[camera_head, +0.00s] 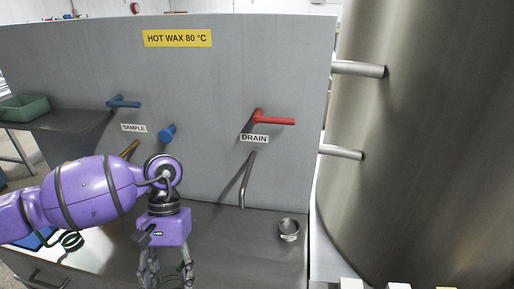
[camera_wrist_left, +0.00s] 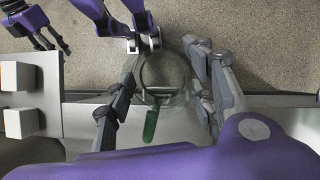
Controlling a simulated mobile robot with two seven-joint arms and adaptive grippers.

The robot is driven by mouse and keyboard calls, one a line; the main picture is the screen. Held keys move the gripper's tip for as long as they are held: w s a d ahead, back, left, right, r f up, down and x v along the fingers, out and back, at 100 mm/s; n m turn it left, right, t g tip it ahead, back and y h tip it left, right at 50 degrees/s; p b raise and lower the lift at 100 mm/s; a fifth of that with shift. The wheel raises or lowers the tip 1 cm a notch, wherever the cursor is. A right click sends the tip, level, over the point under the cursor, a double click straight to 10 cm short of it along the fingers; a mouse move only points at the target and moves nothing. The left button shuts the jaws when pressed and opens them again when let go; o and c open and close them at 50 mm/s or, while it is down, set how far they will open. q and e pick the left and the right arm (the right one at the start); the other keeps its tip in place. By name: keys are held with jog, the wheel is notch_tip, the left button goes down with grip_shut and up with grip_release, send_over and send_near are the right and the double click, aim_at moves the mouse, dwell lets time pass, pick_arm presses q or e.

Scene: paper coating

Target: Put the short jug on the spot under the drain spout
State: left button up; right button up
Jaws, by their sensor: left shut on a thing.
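My left gripper (camera_head: 166,275) hangs over the front of the metal worktop at the bottom of the head view. In the left wrist view my left gripper (camera_wrist_left: 163,108) is shut on a clear jug (camera_wrist_left: 166,72) with a green handle (camera_wrist_left: 152,124). The jug is not clearly visible in the head view. The thin drain spout (camera_head: 246,182) comes down under the DRAIN label, to the right of and beyond my left gripper. The worktop below its tip is bare. A purple gripper (camera_wrist_left: 38,28), apparently my right one, shows at the wrist view's top left; its opening is unclear.
A red lever (camera_head: 273,120) sits above the drain spout. A small round metal cup (camera_head: 289,229) stands right of the spout. The sample tap (camera_head: 131,149) and blue knobs are left. A large steel tank (camera_head: 430,140) bounds the right side. Worktop (camera_head: 220,235) between gripper and cup is clear.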

pick_arm(q)
jog(key=w+d+r+m, duration=0.1)
jog(key=w+d+r, duration=0.3)
jog(key=w+r, duration=0.1)
jog(key=shift+w+d+r+y, duration=0.2)
jog(key=shift+w+r+y, duration=0.1)
jog(key=shift+r+y, duration=0.1)
jog(key=shift+s+f, duration=0.1)
